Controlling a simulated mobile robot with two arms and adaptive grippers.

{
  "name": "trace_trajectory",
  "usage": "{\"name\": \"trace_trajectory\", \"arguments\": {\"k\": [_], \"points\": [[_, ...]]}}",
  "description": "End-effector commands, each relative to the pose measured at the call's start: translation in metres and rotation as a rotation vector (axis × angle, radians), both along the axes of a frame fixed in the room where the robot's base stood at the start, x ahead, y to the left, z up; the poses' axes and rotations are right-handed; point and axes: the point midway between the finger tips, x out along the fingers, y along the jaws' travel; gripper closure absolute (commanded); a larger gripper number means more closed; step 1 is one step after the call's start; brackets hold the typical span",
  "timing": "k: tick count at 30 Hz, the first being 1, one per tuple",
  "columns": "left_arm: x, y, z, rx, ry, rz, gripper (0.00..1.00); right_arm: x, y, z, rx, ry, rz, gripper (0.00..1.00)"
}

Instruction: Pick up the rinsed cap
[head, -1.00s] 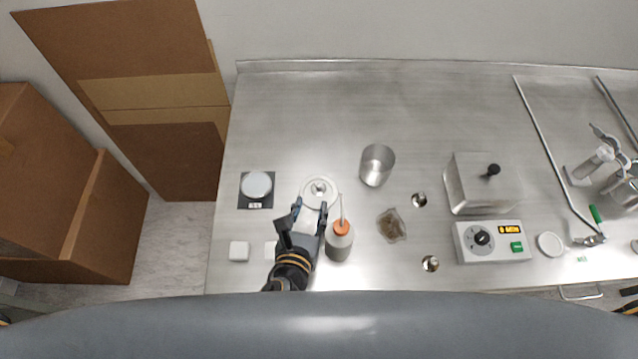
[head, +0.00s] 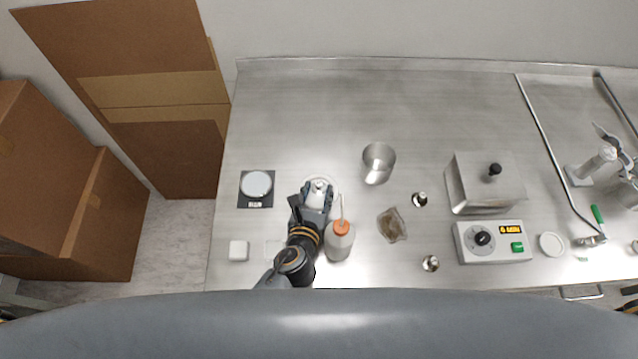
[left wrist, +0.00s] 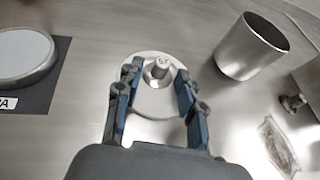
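The cap (head: 319,184) is a small metallic piece with a round raised top, sitting on a round white dish (head: 334,186). In the left wrist view the cap (left wrist: 158,68) stands upright on the dish (left wrist: 152,104) and carries a small mark on top. My left gripper (head: 318,189) is over the dish, and in the left wrist view its two fingers (left wrist: 157,76) are open on either side of the cap. A gap shows on each side, so no grip is visible. My right gripper is not visible.
A wash bottle with an orange top (head: 341,240) stands close to the right of my left gripper. A metal beaker (head: 378,163) is behind to the right, and a scale (head: 256,185) is to the left. Small metal pieces (head: 431,263) and a crumpled bag (head: 391,226) lie further right.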

Motion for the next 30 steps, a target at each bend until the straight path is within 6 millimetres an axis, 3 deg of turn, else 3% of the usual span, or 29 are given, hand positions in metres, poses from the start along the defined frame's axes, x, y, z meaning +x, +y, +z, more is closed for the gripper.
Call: {"name": "trace_trajectory", "arguments": {"k": [2, 8, 20, 30], "points": [[0.000, 0.000, 0.000, 0.000, 0.000, 0.000, 0.61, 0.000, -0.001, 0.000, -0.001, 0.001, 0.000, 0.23], [0.000, 0.000, 0.000, 0.000, 0.000, 0.000, 0.98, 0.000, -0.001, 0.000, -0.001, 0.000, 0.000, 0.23], [0.000, 0.000, 0.009, 0.000, -0.002, 0.001, 0.98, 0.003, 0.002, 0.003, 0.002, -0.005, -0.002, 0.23], [0.000, 0.000, 0.065, -0.001, -0.006, -0.001, 0.98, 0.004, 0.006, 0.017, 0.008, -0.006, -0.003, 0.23]]}}
